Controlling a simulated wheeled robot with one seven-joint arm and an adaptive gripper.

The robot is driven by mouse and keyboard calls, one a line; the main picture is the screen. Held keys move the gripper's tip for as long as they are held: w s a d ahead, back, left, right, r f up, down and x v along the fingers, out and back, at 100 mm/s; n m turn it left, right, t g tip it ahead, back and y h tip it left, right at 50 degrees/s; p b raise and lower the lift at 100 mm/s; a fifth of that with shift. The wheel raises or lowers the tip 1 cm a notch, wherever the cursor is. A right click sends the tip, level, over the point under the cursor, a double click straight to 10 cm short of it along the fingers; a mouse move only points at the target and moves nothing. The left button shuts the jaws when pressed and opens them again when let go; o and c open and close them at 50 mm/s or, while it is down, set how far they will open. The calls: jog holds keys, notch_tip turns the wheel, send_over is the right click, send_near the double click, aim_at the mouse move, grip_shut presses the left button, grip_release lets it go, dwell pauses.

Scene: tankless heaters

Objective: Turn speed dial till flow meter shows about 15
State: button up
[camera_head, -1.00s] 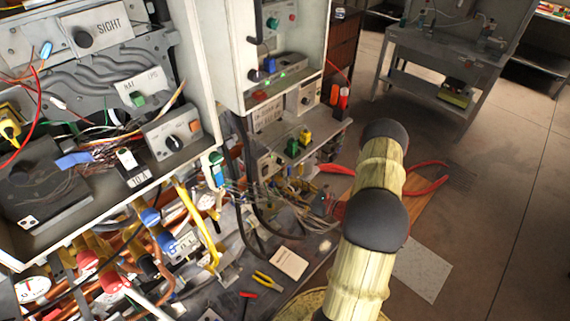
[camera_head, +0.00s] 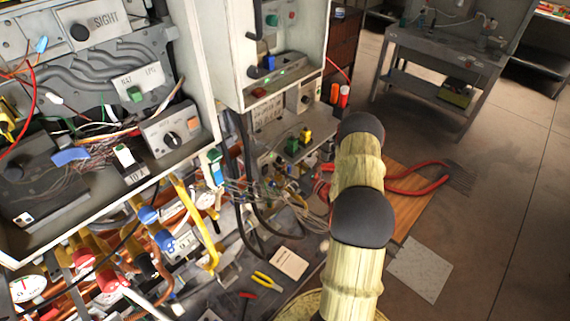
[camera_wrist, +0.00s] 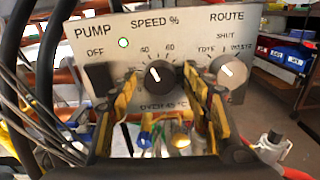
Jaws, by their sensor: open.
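The pump panel (camera_wrist: 120,28) faces me in the wrist view. Its speed dial (camera_wrist: 159,74) is a round black knob with a white pointer line, below the "SPEED %" label, with 40 and 60 marked above it. The pointer leans up and left. My gripper (camera_wrist: 160,84) is open, with one yellow-and-black finger on each side of the dial. I cannot tell whether the fingers touch it. In the head view my arm hides the gripper. Small round gauges show there, but I cannot tell which is the flow meter or read a value.
The route knob (camera_wrist: 231,73) is close to the right finger. Dark cables hang at the panel's left. Pipes, valves and a white gauge (camera_head: 28,288) crowd the lower left.

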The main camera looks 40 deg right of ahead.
jog(key=c, duration=0.3)
jog(key=c, duration=0.8)
jog(key=shift+c, duration=0.3)
jog(key=shift+n+b, duration=0.35)
jog(key=shift+n, duration=0.05)
jog(key=o, duration=1.2)
jog(key=shift+c, duration=0.2)
